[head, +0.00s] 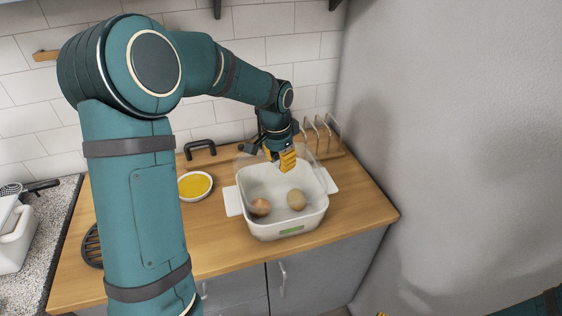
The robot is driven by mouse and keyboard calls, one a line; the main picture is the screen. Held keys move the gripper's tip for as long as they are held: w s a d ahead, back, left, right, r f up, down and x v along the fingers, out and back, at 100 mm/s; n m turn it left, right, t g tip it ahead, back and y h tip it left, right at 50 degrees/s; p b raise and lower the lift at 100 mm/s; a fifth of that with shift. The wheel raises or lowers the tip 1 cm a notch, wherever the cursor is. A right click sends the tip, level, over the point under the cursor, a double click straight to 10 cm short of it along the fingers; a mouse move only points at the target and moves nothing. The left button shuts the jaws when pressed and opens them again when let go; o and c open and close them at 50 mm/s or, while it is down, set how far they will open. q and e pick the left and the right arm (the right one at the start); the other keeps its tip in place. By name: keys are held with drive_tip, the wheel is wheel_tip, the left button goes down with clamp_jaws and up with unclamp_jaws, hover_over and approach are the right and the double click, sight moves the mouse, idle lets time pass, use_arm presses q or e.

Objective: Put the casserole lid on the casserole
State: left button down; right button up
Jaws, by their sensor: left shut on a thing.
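The white casserole (289,226) stands on the wooden counter, with a side handle at left and right. Two round brownish items (296,200) lie inside it. The clear, see-through casserole lid (249,160) shows faintly over the back of the casserole. My left gripper (284,160), with yellow fingertips, reaches down over the casserole's back part and is shut on the lid. The fingers hide the grip point, and I cannot tell if the lid touches the rim. Of my right gripper, only a small yellow bit (381,314) shows at the bottom edge.
A bowl of yellow contents (195,186) stands left of the casserole. A wire rack (322,135) is behind it at the right, near the grey wall. A black handle-shaped item (200,149) is at the back. The counter (359,206) is bare right of the casserole.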

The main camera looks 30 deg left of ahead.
use_arm(q)
drive_tip(key=shift+f+b, duration=1.25)
drive_tip(key=shift+f, duration=0.25)
drive_tip(key=shift+f+b, duration=0.3)
drive_tip(key=shift+f, duration=0.3)
drive_tip(key=shift+f, duration=0.5)
idle(1.1)
drive_tip(key=c, duration=0.5)
unclamp_jaws()
drive_tip(key=shift+c, duration=0.2)
drive_tip(key=r, duration=0.8)
drive_tip(key=s+r, duration=0.1)
drive_tip(key=r, duration=0.3)
drive_tip(key=shift+s+a, duration=0.1)
drive_tip(key=shift+a, duration=0.05)
